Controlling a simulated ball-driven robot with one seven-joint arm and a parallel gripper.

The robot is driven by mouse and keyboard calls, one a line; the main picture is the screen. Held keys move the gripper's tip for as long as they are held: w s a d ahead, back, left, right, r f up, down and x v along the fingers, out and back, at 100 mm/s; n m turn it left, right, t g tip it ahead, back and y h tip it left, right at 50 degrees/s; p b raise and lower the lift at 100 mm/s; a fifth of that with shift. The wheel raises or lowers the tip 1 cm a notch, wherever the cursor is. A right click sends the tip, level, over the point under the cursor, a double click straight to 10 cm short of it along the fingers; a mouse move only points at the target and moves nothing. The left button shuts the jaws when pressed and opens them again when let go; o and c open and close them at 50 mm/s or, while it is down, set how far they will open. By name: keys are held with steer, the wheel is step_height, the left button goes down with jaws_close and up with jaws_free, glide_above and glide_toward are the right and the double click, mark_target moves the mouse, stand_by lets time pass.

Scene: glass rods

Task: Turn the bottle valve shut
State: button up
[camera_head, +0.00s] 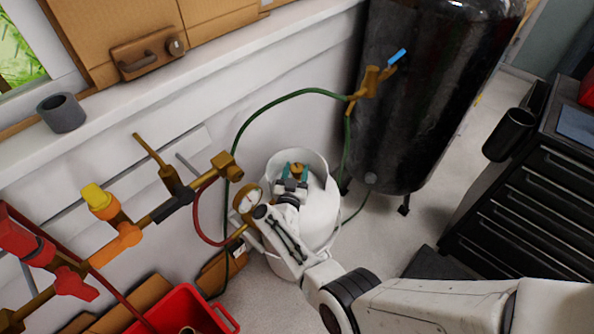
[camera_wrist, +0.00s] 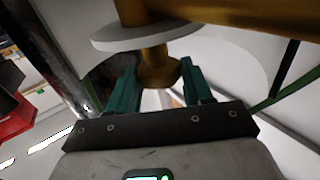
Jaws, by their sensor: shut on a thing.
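The white gas bottle (camera_head: 318,212) stands on the floor by the wall, with a raised collar around its top. Its brass valve (camera_head: 297,168) sits inside the collar. My gripper (camera_head: 291,182) reaches into the collar from the front, its teal fingers at the valve. In the wrist view the fingers are on both sides of a brass knob (camera_wrist: 158,72), shut on it. A pale disc (camera_wrist: 140,36) and a thicker brass part lie just beyond the knob. The fingers and my wrist hide part of the valve in the head view.
A pressure gauge (camera_head: 248,200) with a red hose is close left of my wrist. A green hose (camera_head: 285,97) arches behind the bottle to a large black tank (camera_head: 415,100). A pipe with orange and red valves (camera_head: 115,240) runs at left. A black drawer cabinet (camera_head: 520,170) stands right.

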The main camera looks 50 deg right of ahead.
mark_target(295, 171)
steer(key=shift+w+r+m+g+h, duration=0.1)
steer(key=shift+m+g+h, duration=0.3)
steer(key=shift+m+g, duration=0.3)
steer(key=o, duration=1)
steer(key=shift+o, duration=0.2)
steer(key=shift+a+r, duration=0.1)
steer(key=shift+r, duration=0.3)
step_height(295, 171, up, 3)
steer(key=shift+f+p, duration=0.2)
steer(key=shift+p, duration=0.9)
steer(key=s+a+r+p, duration=0.3)
steer(key=s+r+p, duration=0.6)
steer(key=s, duration=0.4)
steer(key=shift+s+a+r+p, duration=0.25)
steer(key=shift+s+a+p, duration=0.05)
steer(key=shift+p, duration=0.3)
